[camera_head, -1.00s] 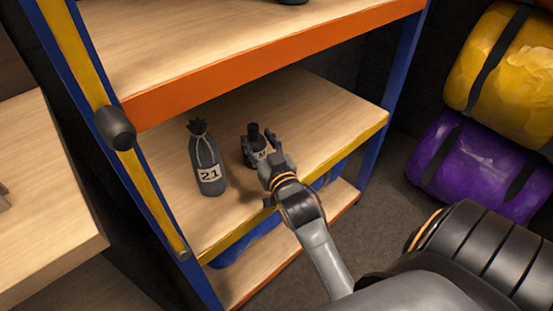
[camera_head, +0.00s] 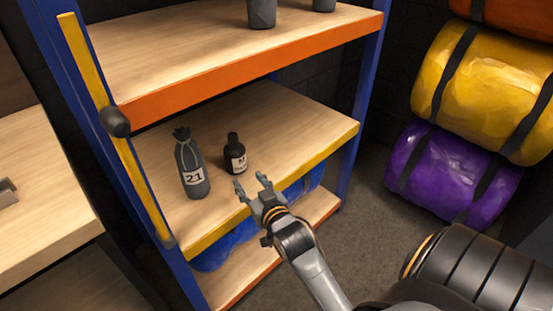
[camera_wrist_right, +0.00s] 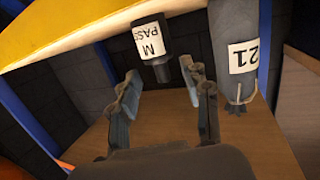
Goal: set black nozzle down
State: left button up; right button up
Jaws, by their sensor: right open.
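The black nozzle (camera_head: 235,154), a small dark bottle-shaped piece with a white label, stands upright on the middle shelf (camera_head: 290,125). It also shows in the right wrist view (camera_wrist_right: 152,45), upside down there, with "M PASS" readable on its label. My right gripper (camera_head: 252,183) is open and empty, at the shelf's yellow front edge, apart from the nozzle and nearer to me. In the right wrist view its two fingers (camera_wrist_right: 163,92) are spread with a gap between them. My left gripper is not in view.
A grey tied bag (camera_head: 191,165) labelled 21 stands left of the nozzle on the same shelf. The orange-edged shelf (camera_head: 250,70) is above. A blue upright post (camera_head: 365,110) bounds the right side. Yellow (camera_head: 480,90) and purple (camera_head: 450,175) rolls lie farther right.

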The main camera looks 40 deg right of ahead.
jog(key=s+a+f+n+g+y, duration=0.1)
jog(key=s+a+f+g, duration=0.2)
jog(key=s, duration=0.5)
jog(key=s+a+f+n+g+y, duration=0.1)
jog(key=s+a+f+g, duration=0.2)
jog(key=s, duration=0.6)
jog(key=s+a+f+n+g+y, duration=0.1)
jog(key=s+a+f+n+g, duration=0.1)
jog(key=s+f+g, duration=0.3)
jog(key=s+a+g, duration=0.1)
jog(key=s, duration=0.2)
jog(key=shift+s+a+f, duration=0.3)
jog(key=shift+s+f, duration=0.05)
jog(key=shift+f, duration=0.05)
